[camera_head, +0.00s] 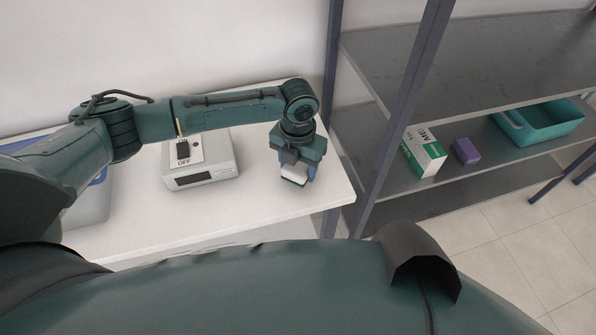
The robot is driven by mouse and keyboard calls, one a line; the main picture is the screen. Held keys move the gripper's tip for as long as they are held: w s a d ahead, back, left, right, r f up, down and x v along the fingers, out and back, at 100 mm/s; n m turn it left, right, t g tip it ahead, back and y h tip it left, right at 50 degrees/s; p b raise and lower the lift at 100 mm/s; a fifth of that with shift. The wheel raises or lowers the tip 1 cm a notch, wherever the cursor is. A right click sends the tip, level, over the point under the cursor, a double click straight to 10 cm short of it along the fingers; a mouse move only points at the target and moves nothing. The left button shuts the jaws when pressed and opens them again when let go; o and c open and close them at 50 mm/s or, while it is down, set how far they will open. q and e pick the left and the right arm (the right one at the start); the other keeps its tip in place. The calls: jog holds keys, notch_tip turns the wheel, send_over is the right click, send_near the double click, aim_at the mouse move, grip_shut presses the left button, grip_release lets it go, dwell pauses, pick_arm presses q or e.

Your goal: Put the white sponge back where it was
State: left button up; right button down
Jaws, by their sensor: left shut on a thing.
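The white sponge (294,180) shows as a small white patch under my left gripper (296,172) near the right end of the white table. My left gripper points down and is shut on the sponge. The fingers hide much of the sponge, and I cannot tell whether it touches the table top. My right gripper is not in view.
A grey device (201,171) with a dark display and a switch marked OFF stands on the white table (262,216). A metal shelf on the right holds a green and white box (423,152), a purple block (466,151) and a teal bin (540,133).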

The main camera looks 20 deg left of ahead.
pick_arm(q)
notch_tip(320, 180, down, 3)
jog(key=shift+r, duration=0.2)
jog(key=shift+f, duration=0.15)
jog(key=shift+f, duration=0.1)
jog(key=o, duration=0.9)
